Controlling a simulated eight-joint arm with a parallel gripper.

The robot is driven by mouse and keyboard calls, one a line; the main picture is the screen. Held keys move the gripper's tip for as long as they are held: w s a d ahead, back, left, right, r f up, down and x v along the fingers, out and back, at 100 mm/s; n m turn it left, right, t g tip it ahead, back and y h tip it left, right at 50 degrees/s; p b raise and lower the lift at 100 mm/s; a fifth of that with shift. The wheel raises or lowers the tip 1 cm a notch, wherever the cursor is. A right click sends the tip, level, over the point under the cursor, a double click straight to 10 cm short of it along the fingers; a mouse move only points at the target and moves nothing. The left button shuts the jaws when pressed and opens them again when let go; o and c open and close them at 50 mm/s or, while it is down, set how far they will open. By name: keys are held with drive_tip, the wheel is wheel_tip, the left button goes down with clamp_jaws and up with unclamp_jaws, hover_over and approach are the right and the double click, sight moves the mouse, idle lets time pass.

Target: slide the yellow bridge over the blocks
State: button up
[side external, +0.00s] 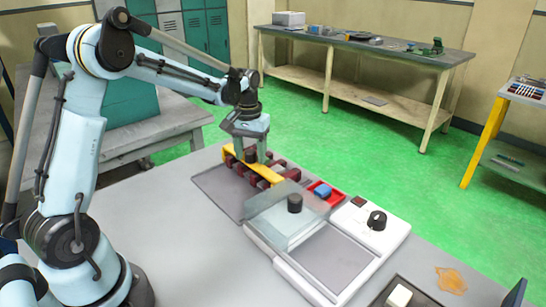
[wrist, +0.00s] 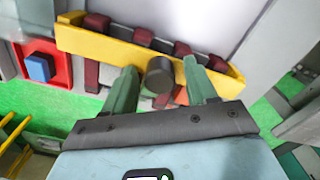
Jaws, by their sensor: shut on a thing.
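The yellow bridge (side external: 262,172) lies across a row of dark red blocks (side external: 278,161) on the grey plate in the side view. Block ends show on both sides of it. In the wrist view the bridge (wrist: 110,45) runs across the top, with red blocks (wrist: 92,70) beside and behind it. A dark round knob (wrist: 160,74) stands out from the bridge. My gripper (side external: 250,158) is at the bridge, shut on it by the knob; in the wrist view its green fingers (wrist: 160,80) are on either side of the knob. Full seating on the blocks is not clear.
A clear cover with a black knob (side external: 294,203) stands right of the blocks, close to the bridge's near end. Beyond it are a red tray (side external: 337,198) with a blue piece (side external: 323,191) and a white control box with a dial (side external: 376,221). The grey tabletop at front left is clear.

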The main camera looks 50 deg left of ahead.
drive_tip(key=shift+w+a+f, duration=0.1)
drive_tip(key=shift+w+f, duration=0.1)
drive_tip(key=shift+w, duration=1.7)
drive_tip(key=o, duration=0.3)
drive_tip(key=shift+r, duration=3.1)
drive_tip(key=s+d+r+m+t, duration=0.3)
drive_tip(key=s+d+r+t, duration=0.15)
drive_tip(key=s+d, duration=0.45)
drive_tip(key=s+d+f+m+t, duration=0.1)
drive_tip(key=s, duration=0.2)
drive_tip(key=s+d+f+m, duration=0.1)
drive_tip(key=s+d, duration=0.1)
drive_tip(key=s, duration=0.1)
drive_tip(key=s+d+f+m+t, duration=0.1)
drive_tip(key=s+d, duration=0.1)
drive_tip(key=s, duration=0.1)
drive_tip(key=shift+f+t, duration=0.1)
drive_tip(key=shift+t, duration=0.25)
